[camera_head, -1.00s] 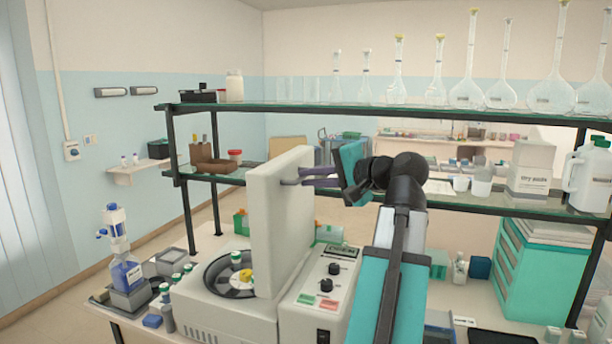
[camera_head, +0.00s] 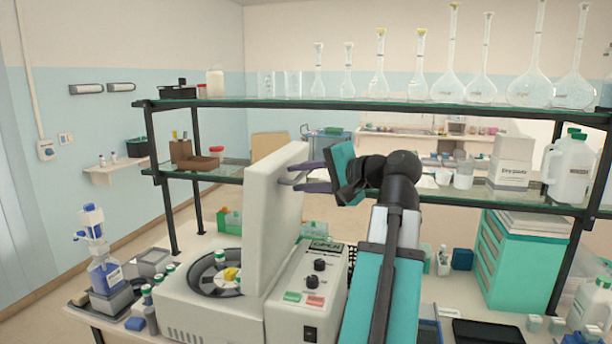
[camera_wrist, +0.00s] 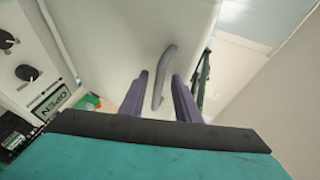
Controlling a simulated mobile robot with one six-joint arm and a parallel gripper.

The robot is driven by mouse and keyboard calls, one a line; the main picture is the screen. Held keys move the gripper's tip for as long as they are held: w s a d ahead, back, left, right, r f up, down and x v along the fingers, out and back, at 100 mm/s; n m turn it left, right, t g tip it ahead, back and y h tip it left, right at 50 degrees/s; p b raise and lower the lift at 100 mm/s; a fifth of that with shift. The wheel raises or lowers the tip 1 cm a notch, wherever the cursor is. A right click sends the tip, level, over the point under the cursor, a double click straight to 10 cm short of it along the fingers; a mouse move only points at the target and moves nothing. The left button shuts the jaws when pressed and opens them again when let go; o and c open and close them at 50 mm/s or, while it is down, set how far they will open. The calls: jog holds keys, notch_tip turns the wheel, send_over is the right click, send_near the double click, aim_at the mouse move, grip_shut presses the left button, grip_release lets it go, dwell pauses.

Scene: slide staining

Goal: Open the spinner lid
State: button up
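The spinner (camera_head: 200,308) is a white bench machine at the lower left of the head view. Its lid (camera_head: 278,215) stands raised, leaning a little to the right, and the round rotor (camera_head: 212,278) beneath is exposed. The lid's outer face (camera_wrist: 125,35) fills much of the wrist view, with a curved grey handle (camera_wrist: 164,78) on it. My gripper (camera_head: 298,177) is at the upper part of the lid, on its right side. In the wrist view, its two purple fingers (camera_wrist: 160,98) are spread on either side of the handle, with gaps visible.
The control panel (camera_head: 312,290) with knobs and buttons is right of the rotor. A glass shelf (camera_head: 230,172) runs behind the lid, with flasks on the shelf above. Small bottles (camera_head: 148,300) and a blue dispenser bottle (camera_head: 105,275) stand left of the spinner.

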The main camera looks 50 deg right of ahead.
jog(key=shift+s+r, duration=0.1)
jog(key=shift+s, duration=0.05)
jog(key=b+v, duration=0.3)
jog(key=v, duration=1)
jog(key=shift+s, duration=0.35)
jog(key=shift+a, duration=0.1)
dwell(0.5)
